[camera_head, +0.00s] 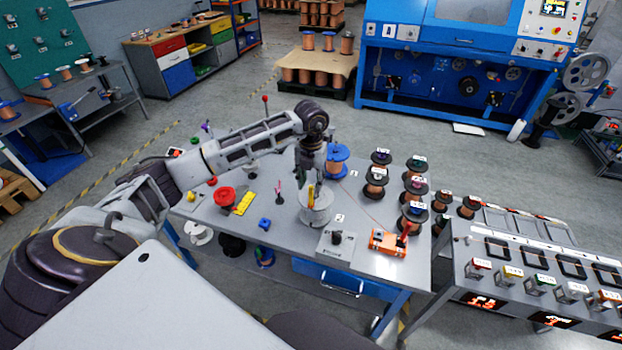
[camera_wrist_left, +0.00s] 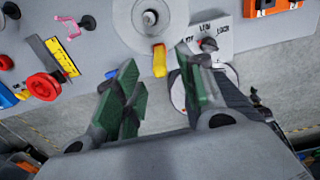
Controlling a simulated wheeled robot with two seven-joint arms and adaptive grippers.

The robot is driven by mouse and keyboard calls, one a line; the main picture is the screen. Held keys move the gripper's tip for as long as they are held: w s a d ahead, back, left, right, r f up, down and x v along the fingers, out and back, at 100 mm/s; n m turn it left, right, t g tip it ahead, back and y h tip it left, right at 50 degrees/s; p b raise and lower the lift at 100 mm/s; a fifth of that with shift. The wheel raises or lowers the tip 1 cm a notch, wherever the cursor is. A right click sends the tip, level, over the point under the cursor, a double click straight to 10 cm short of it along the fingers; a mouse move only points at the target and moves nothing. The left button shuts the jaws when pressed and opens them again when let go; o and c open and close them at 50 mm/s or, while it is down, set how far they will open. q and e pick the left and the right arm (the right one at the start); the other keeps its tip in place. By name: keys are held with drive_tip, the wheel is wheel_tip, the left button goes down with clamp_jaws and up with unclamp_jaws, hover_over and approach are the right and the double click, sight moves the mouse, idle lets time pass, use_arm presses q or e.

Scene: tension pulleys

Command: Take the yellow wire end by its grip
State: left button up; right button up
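The yellow grip of the wire end (camera_wrist_left: 159,60) shows in the left wrist view, beside the round grey pulley (camera_wrist_left: 150,18). In the head view the yellow grip (camera_head: 311,192) stands close to the pulley (camera_head: 318,210), partly behind my left gripper. My left gripper (camera_head: 313,172) points down over the table there. In the left wrist view its two green-padded fingers (camera_wrist_left: 157,78) are apart, with nothing held between them. The yellow grip appears in the gap beyond the fingertips. Whether a finger touches it cannot be told. My right gripper is not in view.
A grey lock-lever block (camera_head: 336,243) and an orange device (camera_head: 388,242) sit right of the pulley. A copper spool (camera_head: 337,158) and several dark spools (camera_head: 376,180) stand behind. A red handwheel (camera_head: 224,196), a yellow ruler (camera_head: 243,203) and a pink hook (camera_head: 279,190) lie left.

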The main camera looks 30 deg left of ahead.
sight(311, 186)
use_arm(q)
drive_tip(key=shift+f+b, duration=1.25)
drive_tip(key=shift+f, duration=0.85)
clamp_jaws()
